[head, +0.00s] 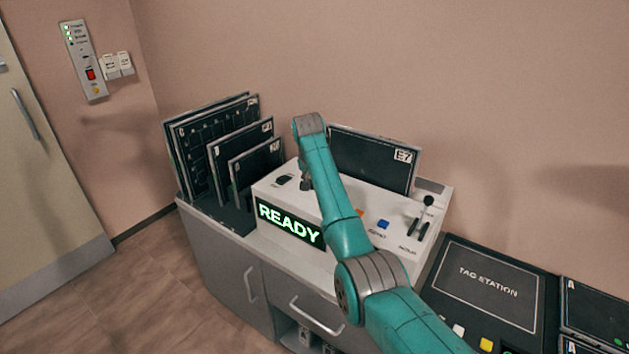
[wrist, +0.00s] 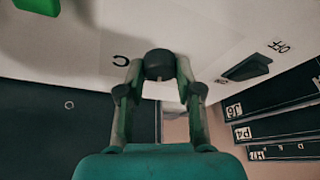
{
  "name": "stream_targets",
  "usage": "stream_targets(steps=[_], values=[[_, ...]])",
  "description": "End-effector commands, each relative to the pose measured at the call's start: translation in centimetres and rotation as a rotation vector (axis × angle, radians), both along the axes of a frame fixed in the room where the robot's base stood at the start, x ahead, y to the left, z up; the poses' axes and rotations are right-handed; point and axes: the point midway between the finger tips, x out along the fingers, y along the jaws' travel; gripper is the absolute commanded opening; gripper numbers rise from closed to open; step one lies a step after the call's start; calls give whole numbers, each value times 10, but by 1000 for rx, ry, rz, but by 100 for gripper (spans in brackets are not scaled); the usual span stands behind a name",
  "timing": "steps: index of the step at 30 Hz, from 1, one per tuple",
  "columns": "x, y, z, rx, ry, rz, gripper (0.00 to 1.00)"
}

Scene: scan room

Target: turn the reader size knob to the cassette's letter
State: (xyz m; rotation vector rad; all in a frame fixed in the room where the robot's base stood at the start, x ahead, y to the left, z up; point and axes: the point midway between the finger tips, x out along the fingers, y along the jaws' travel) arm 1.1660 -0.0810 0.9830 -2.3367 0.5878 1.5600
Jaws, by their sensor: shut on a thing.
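The reader (head: 415,205) is a white console whose display (head: 290,222) reads READY in green. A dark cassette (head: 372,160) stands upright at its back, with a label that looks like E7. In the wrist view the size knob (wrist: 158,63) is round and black, with a small pale mark on its lower edge. My gripper (wrist: 160,82) is shut on the knob, one finger on each side. A letter like C (wrist: 120,60) is printed left of the knob; other letters around it are hidden or unreadable. In the head view my arm hides most of the knob.
Several dark cassettes (head: 212,150) stand in a rack left of the reader. A black rocker switch (wrist: 250,67) marked OFF is beside the knob. A blue button (head: 383,225) and a lever (head: 424,212) are on the reader's right. The tag station (head: 490,280) lies further right.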

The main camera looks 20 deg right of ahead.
Motion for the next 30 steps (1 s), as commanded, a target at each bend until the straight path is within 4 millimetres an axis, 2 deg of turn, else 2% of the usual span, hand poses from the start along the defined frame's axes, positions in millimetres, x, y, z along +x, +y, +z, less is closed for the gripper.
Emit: stream_targets(steps=[12,30], values=[[0,1,-1,0,2,-254,0],[1,2,-1,1,2,-317,0]])
